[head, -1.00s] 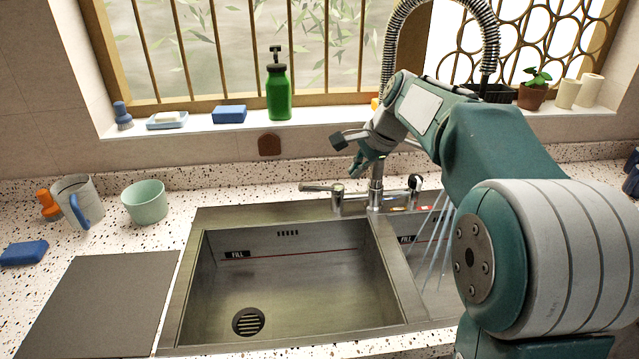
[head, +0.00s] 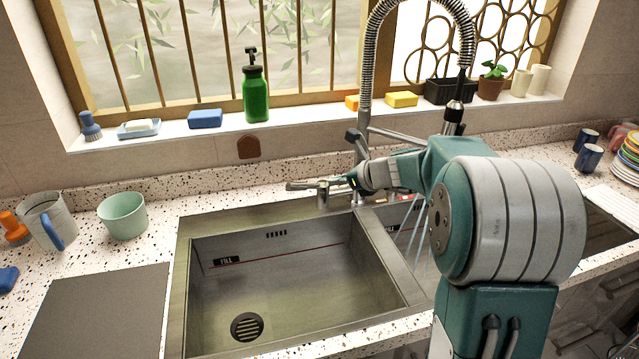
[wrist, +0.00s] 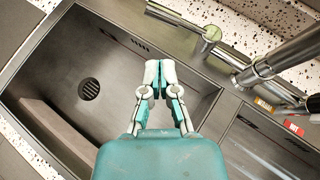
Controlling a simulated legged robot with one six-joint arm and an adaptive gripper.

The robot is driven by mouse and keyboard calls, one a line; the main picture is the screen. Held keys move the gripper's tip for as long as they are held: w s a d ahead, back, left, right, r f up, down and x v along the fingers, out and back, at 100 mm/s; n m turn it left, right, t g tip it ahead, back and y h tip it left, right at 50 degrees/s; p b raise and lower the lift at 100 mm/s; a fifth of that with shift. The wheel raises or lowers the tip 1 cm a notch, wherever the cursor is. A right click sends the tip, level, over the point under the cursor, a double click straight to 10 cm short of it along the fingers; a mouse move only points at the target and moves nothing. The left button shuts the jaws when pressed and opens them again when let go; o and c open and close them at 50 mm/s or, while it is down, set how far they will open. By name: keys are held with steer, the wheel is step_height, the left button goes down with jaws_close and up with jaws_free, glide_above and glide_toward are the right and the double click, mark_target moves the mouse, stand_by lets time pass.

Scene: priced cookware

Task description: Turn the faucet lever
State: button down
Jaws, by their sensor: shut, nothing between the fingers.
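The metal faucet lever (head: 302,186) juts left from its stubby mount beside the faucet (head: 364,165), at the back rim of the sink. It also shows in the wrist view (wrist: 176,17) along the top edge. My gripper (head: 347,182) is low at the back of the sink, just right of the lever mount in the head view. In the wrist view, my gripper (wrist: 160,66) has its fingertips together, empty, over the basin and apart from the lever. My arm hides part of the faucet base. Thin water streams (head: 416,228) fall into the right basin.
The large left basin (head: 290,290) is empty. A green soap bottle (head: 255,93) and sponges stand on the window sill. Stacked plates (head: 628,160) are at far right.

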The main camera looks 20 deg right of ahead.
mark_target(300, 187)
steer(key=x, duration=1.1)
steer(key=shift+w+a+f, duration=0.1)
steer(key=shift+w+f, duration=0.15)
steer(key=shift+w+a+f, duration=0.1)
steer(key=shift+w+f, duration=0.05)
steer(key=shift+w, duration=0.1)
